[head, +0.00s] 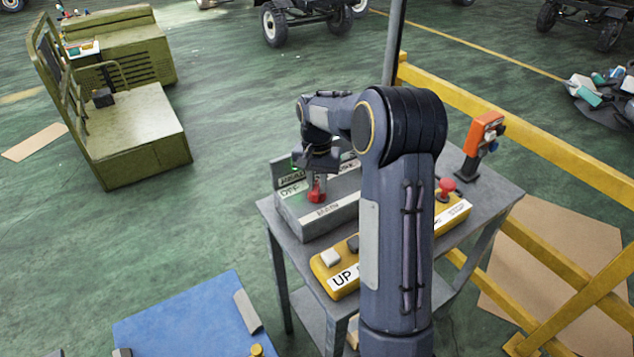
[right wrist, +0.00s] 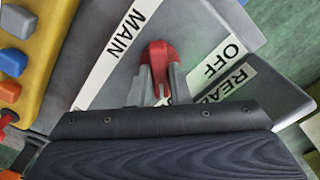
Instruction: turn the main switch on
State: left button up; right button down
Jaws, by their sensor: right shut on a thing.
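The main switch is a red lever (head: 316,193) on a grey box (head: 318,220) that stands on a grey table. Its label "MAIN" (right wrist: 125,35) and the label "OFF" (right wrist: 220,58) show in the right wrist view. My right gripper (head: 317,181) reaches down from above and is shut on the red lever, which also shows between its fingers in the right wrist view (right wrist: 158,60). In the head view the lever is near the "OFF" label, and my arm covers the right part of the box. My left gripper is not in view.
A yellow control box (head: 322,282) with "UP" and "STOP" labels and a red button (head: 446,188) lies in front of the grey box. An orange device (head: 484,133) stands at the table's back right. A yellow railing (head: 540,140) runs along the right.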

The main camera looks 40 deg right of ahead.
aim_at(317, 186)
jog(key=c, duration=1.4)
grip_release()
jog(key=shift+o, duration=0.2)
notch_tip(317, 186, up, 8)
jog(key=shift+f+b, duration=0.1)
jog(key=shift+b, duration=0.3)
jog(key=s+a+r+n+t+y, duration=0.3)
jog(key=s+a+r+n, duration=0.1)
jog(key=s+a, duration=0.75)
jog(key=s+a+f+n+t, duration=0.1)
jog(key=s+a+f+n, duration=0.1)
jog(key=s+a, duration=0.2)
jog(key=s+a+f+n+t, duration=0.1)
jog(key=s+a, duration=0.4)
jog(key=s, duration=0.5)
notch_tip(317, 186, down, 3)
jog(key=shift+r+n+t+y, duration=0.15)
jog(key=shift+n+t+y, duration=0.2)
jog(key=shift+n, duration=0.55)
